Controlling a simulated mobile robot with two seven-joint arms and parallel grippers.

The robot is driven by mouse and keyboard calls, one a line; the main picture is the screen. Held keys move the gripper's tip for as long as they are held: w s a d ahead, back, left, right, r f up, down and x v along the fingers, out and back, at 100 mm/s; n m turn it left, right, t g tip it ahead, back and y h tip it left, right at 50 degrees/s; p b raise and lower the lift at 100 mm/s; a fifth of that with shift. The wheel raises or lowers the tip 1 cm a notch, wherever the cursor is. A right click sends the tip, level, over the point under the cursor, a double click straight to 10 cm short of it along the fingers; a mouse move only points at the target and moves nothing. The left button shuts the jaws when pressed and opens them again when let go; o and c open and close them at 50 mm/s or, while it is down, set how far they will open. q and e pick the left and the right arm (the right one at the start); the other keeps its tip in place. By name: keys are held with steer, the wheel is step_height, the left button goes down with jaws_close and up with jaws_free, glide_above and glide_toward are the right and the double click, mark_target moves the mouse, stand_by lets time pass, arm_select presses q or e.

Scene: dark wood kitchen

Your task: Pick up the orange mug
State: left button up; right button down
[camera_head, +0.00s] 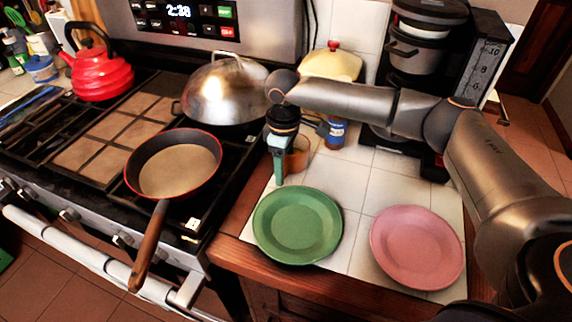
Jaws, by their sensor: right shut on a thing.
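The orange mug (298,156) stands on the white tiled counter, just behind the green plate and right of the stove. My right gripper (281,170) reaches down at the mug's left side and is shut on it. The gripper and wrist cover the mug's left part, so the exact grip on wall or handle cannot be told. My left gripper is not in view.
A green plate (297,226) and a pink plate (418,247) lie in front on the counter. A small blue jar (336,134) and a coffee maker (419,60) stand behind. A frying pan (178,170), a domed wok (222,93) and a red kettle (101,72) sit on the stove.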

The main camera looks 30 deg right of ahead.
steer(key=shift+r, duration=1.05)
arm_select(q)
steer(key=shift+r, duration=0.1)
arm_select(e)
steer(key=s+a+r, duration=0.5)
steer(key=a+r, duration=0.5)
steer(key=a, duration=0.2)
steer(key=shift+s+a+r, duration=0.3)
steer(key=shift+s+r, duration=0.05)
steer(key=shift+s, duration=0.1)
